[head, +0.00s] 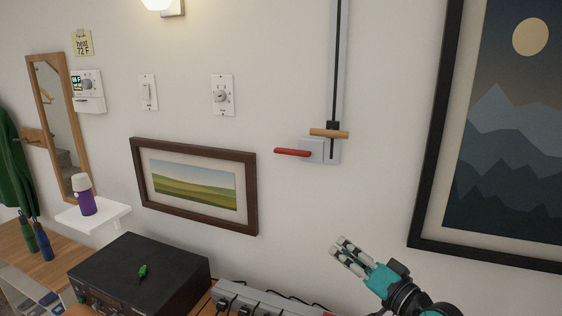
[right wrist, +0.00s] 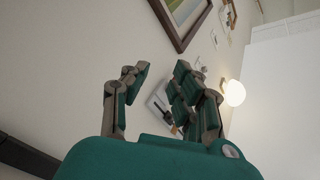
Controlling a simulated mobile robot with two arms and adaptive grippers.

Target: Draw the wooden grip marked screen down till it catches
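A wooden grip (head: 329,133) sits across a dark cord or rod in a grey vertical wall track (head: 338,60). The grip is at the bottom of the track, just above a grey box (head: 315,150) with a red lever (head: 293,152) pointing left. No label is readable on the grip. My right gripper (head: 342,251) is below the grip, clear of it, with its fingers apart and nothing between them. It also shows in the right wrist view (right wrist: 155,85), with the grey box partly hidden behind a finger. My left gripper is not in view.
A framed landscape (head: 246,195) hangs left of the box, and a large mountain picture (head: 424,190) hangs at right. A black device (head: 140,262) and a power strip (head: 245,296) lie below. The wall between grip and gripper is clear.

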